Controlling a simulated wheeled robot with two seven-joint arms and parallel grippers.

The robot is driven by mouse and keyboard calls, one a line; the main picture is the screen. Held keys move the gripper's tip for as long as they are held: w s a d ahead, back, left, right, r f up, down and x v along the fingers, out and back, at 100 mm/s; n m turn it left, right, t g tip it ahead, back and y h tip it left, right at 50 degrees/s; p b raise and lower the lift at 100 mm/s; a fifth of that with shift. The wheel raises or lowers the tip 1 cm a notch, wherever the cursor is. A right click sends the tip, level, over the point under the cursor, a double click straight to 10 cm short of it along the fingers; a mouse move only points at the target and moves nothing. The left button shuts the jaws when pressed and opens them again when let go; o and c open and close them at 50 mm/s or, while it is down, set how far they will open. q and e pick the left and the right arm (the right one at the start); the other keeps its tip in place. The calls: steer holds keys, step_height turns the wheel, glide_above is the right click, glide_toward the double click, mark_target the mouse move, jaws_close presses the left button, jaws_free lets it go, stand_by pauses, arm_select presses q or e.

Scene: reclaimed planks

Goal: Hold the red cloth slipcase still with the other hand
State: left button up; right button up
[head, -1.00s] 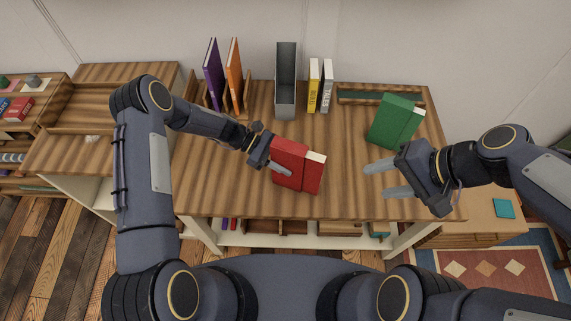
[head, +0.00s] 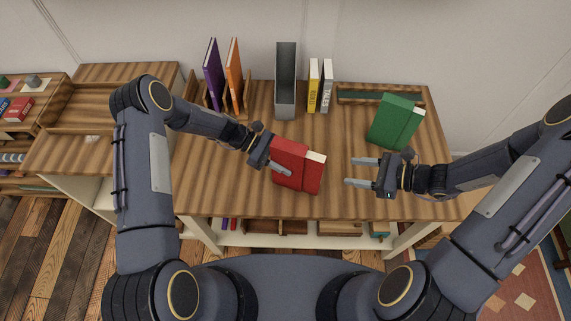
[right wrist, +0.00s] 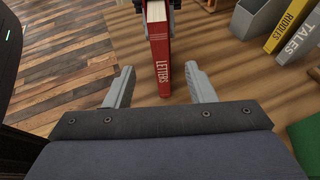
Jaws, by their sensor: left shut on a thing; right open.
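The red cloth slipcase (head: 289,164) stands upright near the middle of the table. A red book (head: 314,172) with pale page edges shows at its right side. In the right wrist view, the red book (right wrist: 161,62) shows a spine lettered LETTERS, facing my right gripper. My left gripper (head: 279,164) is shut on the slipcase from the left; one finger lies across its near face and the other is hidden. My right gripper (head: 356,171) is open and empty, to the right of the book and apart from it. In the right wrist view, its fingertips (right wrist: 159,79) point toward the spine.
A green book in a green case (head: 393,122) stands at the right back. The wooden table (head: 235,198) is clear in front.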

mark_target(311, 165)
steer(key=x, duration=1.1)
steer(key=shift+w+a+f, duration=0.1)
steer(key=shift+a+f, duration=0.05)
steer(key=shift+a, duration=0.15)
jaws_close()
steer(key=shift+r, duration=0.25)
stand_by(0.4)
steer(key=shift+a, duration=0.1)
steer(key=shift+w+a, duration=0.25)
steer(key=shift+a, duration=0.6)
stand_by(0.3)
